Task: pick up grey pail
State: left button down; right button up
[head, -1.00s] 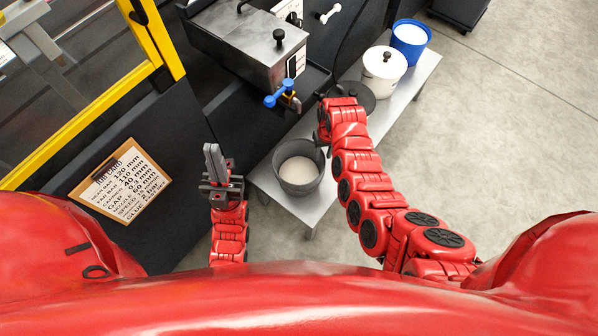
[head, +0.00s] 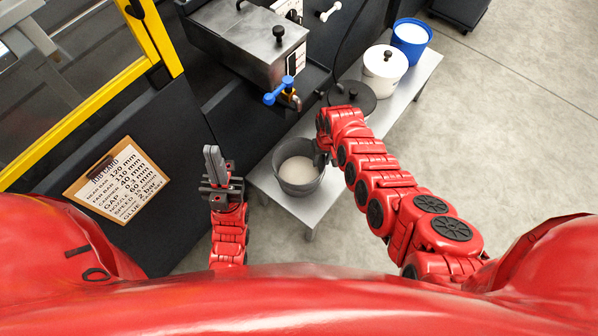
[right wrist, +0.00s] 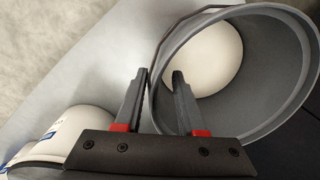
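The grey pail (head: 298,188) stands upright on the near end of a low grey bench, with whitish contents inside. It also shows large in the right wrist view (right wrist: 275,75). My right gripper (head: 322,158) is at the pail's right upper rim. In the right wrist view my gripper's fingers (right wrist: 159,75) are apart, with the rim passing between them. One finger is outside the pail and the other is over its inside. My left gripper (head: 213,160) points upward, left of the pail and apart from it; its finger gap is unclear.
A metal tank (head: 250,45) with a blue-handled valve (head: 279,92) overhangs beside the bench.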

grip_shut()
dwell(1.3)
